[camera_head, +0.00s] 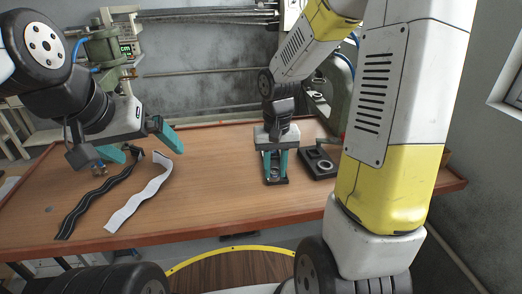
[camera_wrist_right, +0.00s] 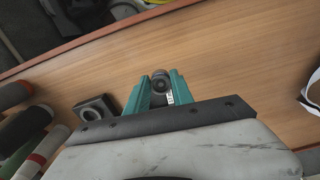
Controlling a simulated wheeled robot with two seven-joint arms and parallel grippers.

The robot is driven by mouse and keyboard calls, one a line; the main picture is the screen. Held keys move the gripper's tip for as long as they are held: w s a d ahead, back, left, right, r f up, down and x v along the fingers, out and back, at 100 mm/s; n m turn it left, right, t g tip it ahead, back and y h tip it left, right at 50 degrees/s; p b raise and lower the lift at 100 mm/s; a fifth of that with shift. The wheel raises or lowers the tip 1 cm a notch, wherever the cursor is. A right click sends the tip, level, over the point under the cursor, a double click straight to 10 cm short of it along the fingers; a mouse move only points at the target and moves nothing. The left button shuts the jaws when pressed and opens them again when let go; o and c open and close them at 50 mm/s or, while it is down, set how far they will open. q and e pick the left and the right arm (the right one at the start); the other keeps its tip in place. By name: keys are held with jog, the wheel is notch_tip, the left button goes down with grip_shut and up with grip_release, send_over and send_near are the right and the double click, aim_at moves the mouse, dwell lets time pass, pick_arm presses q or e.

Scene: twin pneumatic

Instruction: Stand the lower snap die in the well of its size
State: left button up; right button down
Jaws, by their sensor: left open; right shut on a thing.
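My right gripper (camera_head: 276,178) is low over the table right of centre, its teal fingers shut on a small grey round metal piece, the snap die (camera_wrist_right: 160,81), which shows between the fingertips in the right wrist view. Much of the die is hidden by the fingers. A dark shape lies at the fingertips in the head view; I cannot tell whether it is a separate part. A black block with round wells (camera_head: 319,163) lies just right of this gripper, apart from it; it also shows in the wrist view (camera_wrist_right: 97,108). My left gripper (camera_head: 140,146) is open and empty.
A black strip (camera_head: 88,202) and a white strip (camera_head: 137,203) lie on the wooden table (camera_head: 220,190) at the left, near my left gripper. A green machine (camera_head: 104,50) stands behind at the left. The table's middle is clear. My right arm blocks the right side.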

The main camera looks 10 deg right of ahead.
jog(key=w+d, duration=0.1)
jog(key=w, duration=0.3)
jog(key=w+d, duration=0.1)
jog(key=w, duration=0.3)
jog(key=w+d+f, duration=0.1)
jog(key=w, duration=0.3)
jog(key=shift+f, duration=1.85)
jog(key=shift+f, duration=0.1)
jog(key=c, duration=1.1)
grip_release()
